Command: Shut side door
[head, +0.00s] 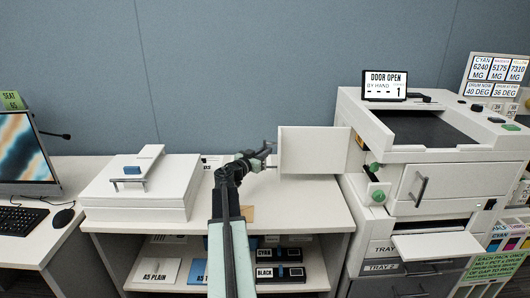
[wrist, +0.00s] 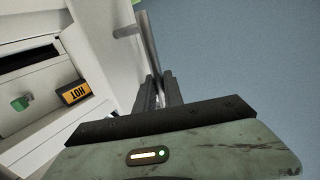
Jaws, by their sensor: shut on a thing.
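The side door (head: 313,150) is a white panel standing open on the left side of the white printer (head: 440,150). In the wrist view the door (wrist: 105,40) runs up the left of my fingers. My gripper (head: 270,160) is at the door's left edge in the head view. In the wrist view my gripper (wrist: 157,88) is shut on the grey bar handle (wrist: 147,45) of the door. The inside of the printer shows left of the door there, with a yellow HOT label (wrist: 76,93) and a green knob (wrist: 20,103).
The printer's display (head: 385,86) reads DOOR OPEN. Green knobs (head: 378,197) show in the side opening. A paper tray (head: 437,246) sticks out at the front. A white box-like device (head: 140,190) stands on the counter (head: 300,210) to the left. Boxes lie on the shelf below.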

